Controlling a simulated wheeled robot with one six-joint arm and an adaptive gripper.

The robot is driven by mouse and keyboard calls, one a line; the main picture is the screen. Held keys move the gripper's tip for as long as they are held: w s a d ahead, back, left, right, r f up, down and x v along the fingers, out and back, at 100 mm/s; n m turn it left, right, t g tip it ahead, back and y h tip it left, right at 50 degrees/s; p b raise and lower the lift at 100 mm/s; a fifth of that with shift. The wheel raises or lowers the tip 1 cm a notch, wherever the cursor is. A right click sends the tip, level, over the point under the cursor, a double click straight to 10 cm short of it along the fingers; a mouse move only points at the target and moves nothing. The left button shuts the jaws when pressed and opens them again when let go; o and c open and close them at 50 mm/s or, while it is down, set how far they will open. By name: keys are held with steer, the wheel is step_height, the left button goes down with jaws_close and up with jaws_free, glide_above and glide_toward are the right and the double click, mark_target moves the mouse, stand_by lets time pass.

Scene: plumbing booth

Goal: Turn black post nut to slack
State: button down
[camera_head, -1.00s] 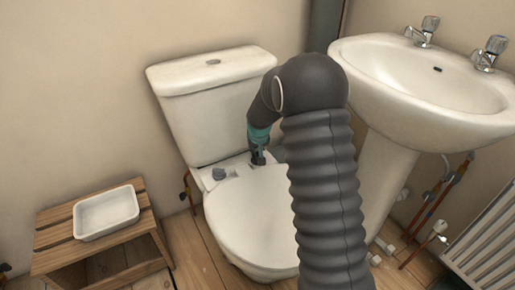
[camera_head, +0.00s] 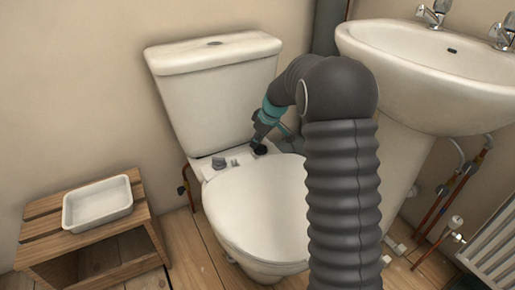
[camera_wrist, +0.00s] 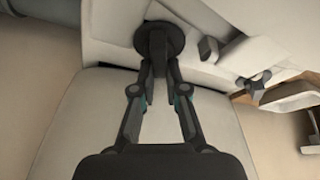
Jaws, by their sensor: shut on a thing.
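The black post nut (camera_wrist: 158,32) is a dark round disc with a hub, behind the toilet seat at the top of the wrist view. My gripper (camera_wrist: 160,66) has its two fingertips closed together on the hub, and they partly hide it. In the head view my gripper (camera_head: 260,136) comes down at a tilt onto the dark nut (camera_head: 261,150) at the back right of the toilet pan, just in front of the cistern.
A grey knob (camera_head: 219,163) and a small grey block (camera_head: 234,162) sit left of the nut. The cistern (camera_head: 218,95) rises close behind and the closed lid (camera_head: 255,205) lies in front. A basin (camera_head: 430,80) is right; a stool (camera_head: 40,215) holds a white tray (camera_head: 97,222).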

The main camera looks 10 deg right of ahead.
mark_target(270, 152)
steer(key=shift+s+f+n+g+y+b, duration=0.1)
steer(key=shift+n+g+y+b, duration=0.35)
steer(key=shift+n, duration=1.15)
steer(key=c, duration=1.1)
jaws_free()
steer(key=shift+d, duration=0.15)
steer(key=shift+c, duration=0.2)
steer(key=shift+a, duration=0.2)
steer(key=v, duration=1.2)
